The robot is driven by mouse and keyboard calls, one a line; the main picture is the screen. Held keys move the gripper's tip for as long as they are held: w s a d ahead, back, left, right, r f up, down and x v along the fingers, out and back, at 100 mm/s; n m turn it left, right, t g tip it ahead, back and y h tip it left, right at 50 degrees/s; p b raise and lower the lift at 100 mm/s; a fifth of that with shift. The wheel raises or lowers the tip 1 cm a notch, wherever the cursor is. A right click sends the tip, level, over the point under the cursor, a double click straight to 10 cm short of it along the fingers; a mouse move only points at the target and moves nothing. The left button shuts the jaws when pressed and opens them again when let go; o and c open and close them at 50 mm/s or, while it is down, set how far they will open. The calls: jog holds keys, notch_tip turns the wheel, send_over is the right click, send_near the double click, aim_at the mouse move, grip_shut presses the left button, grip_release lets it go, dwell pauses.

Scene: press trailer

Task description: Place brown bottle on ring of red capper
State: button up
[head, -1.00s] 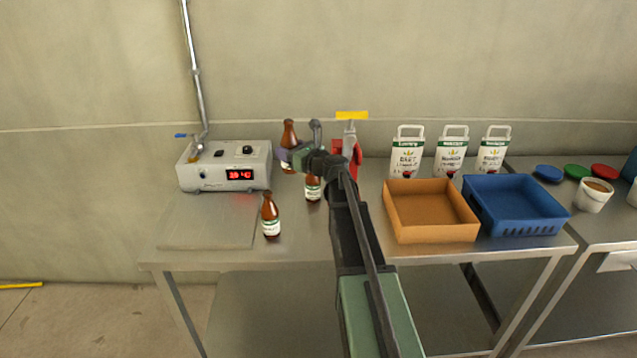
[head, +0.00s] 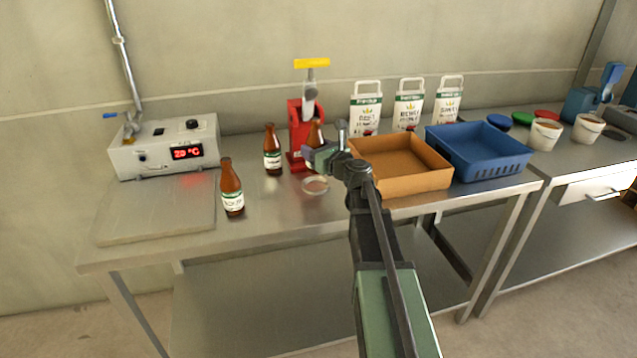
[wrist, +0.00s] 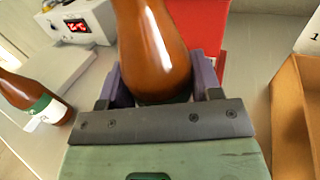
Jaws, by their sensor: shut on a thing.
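My gripper (head: 314,155) is shut on a brown bottle (head: 315,131), which is upright in front of the red capper (head: 294,118). In the wrist view the bottle (wrist: 153,45) stands between my two purple fingers, with the red capper (wrist: 203,28) close behind it. The capper has a yellow handle (head: 312,63) on top. My gripper hides the bottle's lower part and part of the capper's base, so I cannot tell whether they touch. Two more brown bottles (head: 272,150) (head: 232,190) stand on the table to the left.
An orange tray (head: 400,182) and a blue crate (head: 500,172) are to the right. A grey box with a red display (head: 150,158) stands at the left.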

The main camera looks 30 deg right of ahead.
notch_tip(320, 180, down, 6)
jog(key=b, duration=0.4)
jog(key=shift+r, duration=0.25)
jog(key=shift+f, duration=0.2)
jog(key=o, duration=1.2)
jog(key=shift+r, duration=0.2)
jog(key=shift+s, duration=0.3)
jog(key=s, duration=0.3)
jog(key=s+d, duration=0.1)
jog(key=s, duration=0.3)
jog(key=s+d, duration=0.1)
jog(key=s, duration=0.3)
jog(key=shift+s+d, duration=0.15)
